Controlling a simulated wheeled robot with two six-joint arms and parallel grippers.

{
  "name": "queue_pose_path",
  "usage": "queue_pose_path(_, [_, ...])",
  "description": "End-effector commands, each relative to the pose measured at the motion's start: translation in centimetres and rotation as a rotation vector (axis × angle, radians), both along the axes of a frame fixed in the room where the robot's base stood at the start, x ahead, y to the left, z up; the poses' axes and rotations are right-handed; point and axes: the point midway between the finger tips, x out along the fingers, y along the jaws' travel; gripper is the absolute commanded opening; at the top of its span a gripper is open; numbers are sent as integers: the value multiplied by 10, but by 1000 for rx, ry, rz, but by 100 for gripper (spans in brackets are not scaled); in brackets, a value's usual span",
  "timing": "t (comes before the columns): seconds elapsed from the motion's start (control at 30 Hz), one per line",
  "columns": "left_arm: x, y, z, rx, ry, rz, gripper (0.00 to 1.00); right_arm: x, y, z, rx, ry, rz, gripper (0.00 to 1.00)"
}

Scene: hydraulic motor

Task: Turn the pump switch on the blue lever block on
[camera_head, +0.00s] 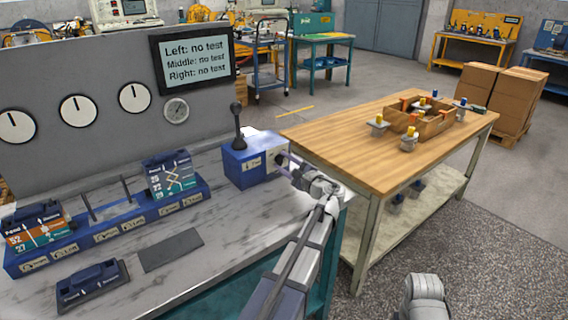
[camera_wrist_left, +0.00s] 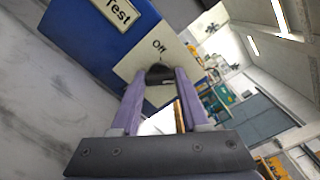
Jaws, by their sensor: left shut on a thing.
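The blue lever block (camera_head: 236,166) stands on the marble-look bench, with a black ball-topped lever upright on it. In the left wrist view its blue side (camera_wrist_left: 90,40) carries a "Test" label. Beside that is a pale plate (camera_wrist_left: 142,62) marked "Off". The dark pump switch (camera_wrist_left: 160,73) sits on this plate between my fingertips. My left gripper (camera_head: 284,160) is at the block's right end, and its purple fingers (camera_wrist_left: 160,78) are shut on the switch. They hide part of it. My right gripper is not in view.
A grey panel with dials and a screen (camera_head: 194,59) reading "no test" stands behind the bench. A blue rack (camera_head: 110,228) with modules is at left. A wooden table (camera_head: 370,150) with a parts tray stands at right, past a gap.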

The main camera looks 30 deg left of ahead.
Motion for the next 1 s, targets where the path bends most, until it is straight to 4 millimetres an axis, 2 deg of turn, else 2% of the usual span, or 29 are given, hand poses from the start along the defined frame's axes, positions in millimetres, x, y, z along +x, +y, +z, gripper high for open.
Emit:
queue_pose_path(0.4, [0,-1,-1,55,140,0,0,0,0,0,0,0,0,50])
queue_pose_path(0.93, [-1,-1,-1,61,155,0,0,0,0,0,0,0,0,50])
queue_pose_path(0.97, [-1,-1,-1,61,155,0,48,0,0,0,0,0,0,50])
queue_pose_path(1.0, [-1,-1,-1,61,155,0,53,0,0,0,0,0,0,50])
